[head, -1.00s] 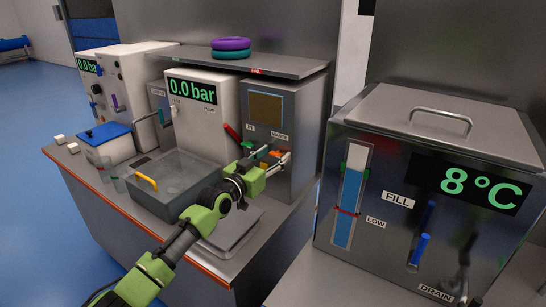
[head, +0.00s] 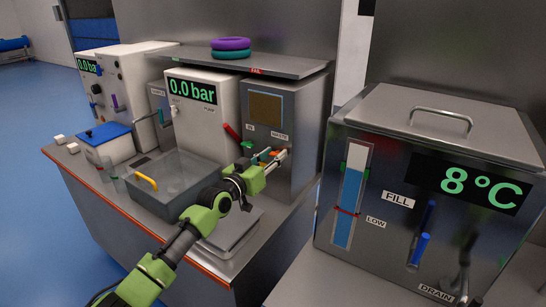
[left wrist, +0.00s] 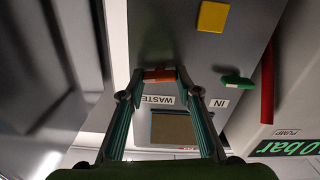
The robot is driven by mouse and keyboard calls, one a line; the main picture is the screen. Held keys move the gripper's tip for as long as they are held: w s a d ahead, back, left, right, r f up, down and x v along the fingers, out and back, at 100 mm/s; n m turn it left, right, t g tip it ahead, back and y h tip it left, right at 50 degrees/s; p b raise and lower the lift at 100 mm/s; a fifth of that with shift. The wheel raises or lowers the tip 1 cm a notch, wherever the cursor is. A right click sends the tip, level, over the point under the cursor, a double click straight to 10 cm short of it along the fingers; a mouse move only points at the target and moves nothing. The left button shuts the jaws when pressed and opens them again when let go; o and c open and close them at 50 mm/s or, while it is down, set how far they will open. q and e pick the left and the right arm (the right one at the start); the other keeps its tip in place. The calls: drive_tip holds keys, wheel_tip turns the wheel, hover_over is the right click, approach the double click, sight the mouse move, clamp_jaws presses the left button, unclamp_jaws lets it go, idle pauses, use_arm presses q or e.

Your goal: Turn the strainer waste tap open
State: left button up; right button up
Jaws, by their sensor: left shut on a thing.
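The strainer (head: 308,130) is a grey metal box with a dark panel and labels IN and WASTE on its front. The orange waste tap (left wrist: 159,75) lies between my left fingertips by the WASTE label in the left wrist view. My left gripper (head: 273,158) is at the strainer's front and shut on this tap. In the head view the fingers hide most of the tap. The tap's orange handle lies crosswise in the left wrist view. My right gripper is out of view.
A green IN tap (left wrist: 237,82) is close beside the left gripper. A red lever (head: 232,132) is on the white pump box (head: 215,125). A clear tub (head: 175,180) with a yellow handle stands on the bench, left of my arm. The 8°C tank (head: 400,200) stands at right.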

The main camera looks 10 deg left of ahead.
use_arm(q)
drive_tip(key=n, duration=0.4)
drive_tip(key=shift+f, duration=0.1)
drive_tip(key=n, duration=0.4)
drive_tip(key=shift+a, duration=0.1)
drive_tip(key=n+p, duration=0.1)
drive_tip(key=n, duration=0.3)
drive_tip(key=shift+n, duration=0.3)
drive_tip(key=shift+f+n+p, duration=0.15)
drive_tip(key=shift+n+p, duration=0.35)
drive_tip(key=shift+n, duration=1.4)
drive_tip(key=o, duration=1.1)
drive_tip(key=shift+a, duration=0.1)
